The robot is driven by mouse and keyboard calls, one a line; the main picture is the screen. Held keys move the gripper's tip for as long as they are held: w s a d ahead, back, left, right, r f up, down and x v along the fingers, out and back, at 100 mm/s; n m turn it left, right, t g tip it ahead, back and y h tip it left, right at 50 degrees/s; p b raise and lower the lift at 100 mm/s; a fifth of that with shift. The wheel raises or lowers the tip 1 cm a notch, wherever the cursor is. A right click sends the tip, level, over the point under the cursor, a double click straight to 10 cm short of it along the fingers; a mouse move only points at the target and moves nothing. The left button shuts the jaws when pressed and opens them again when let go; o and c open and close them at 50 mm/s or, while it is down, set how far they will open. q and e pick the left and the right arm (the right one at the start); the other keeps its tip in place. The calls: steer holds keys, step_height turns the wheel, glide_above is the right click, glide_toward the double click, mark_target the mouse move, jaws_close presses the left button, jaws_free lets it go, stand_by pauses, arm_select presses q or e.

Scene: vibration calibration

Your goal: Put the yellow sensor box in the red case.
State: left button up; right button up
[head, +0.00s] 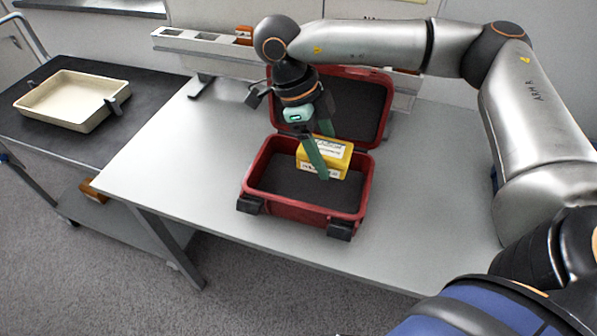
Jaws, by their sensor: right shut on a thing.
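The yellow sensor box (336,153), with pale labels on its top and side, is at the back right of the open red case (303,211). My right gripper (324,160) reaches down over the case with its green fingers shut on the box. The box is inside the outline of the case, but I cannot tell whether it touches the dark foam floor. The case's lid stands open at the back, partly hidden by my right gripper. My left gripper is not in view.
The case stands on a light grey table (178,185) with free room to its left. A dark cart (40,132) at the left holds a cream tray (70,95). A pale rack (195,42) runs along the table's back edge.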

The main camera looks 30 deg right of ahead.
glide_above(303, 185)
steer(key=w, duration=0.1)
steer(key=f, duration=0.6)
steer(key=shift+w+a+f, duration=0.1)
steer(key=shift+a+f, duration=0.3)
steer(key=shift+f, duration=1.35)
steer(key=shift+f, duration=0.1)
steer(key=o, duration=1.5)
steer(key=v, duration=1.2)
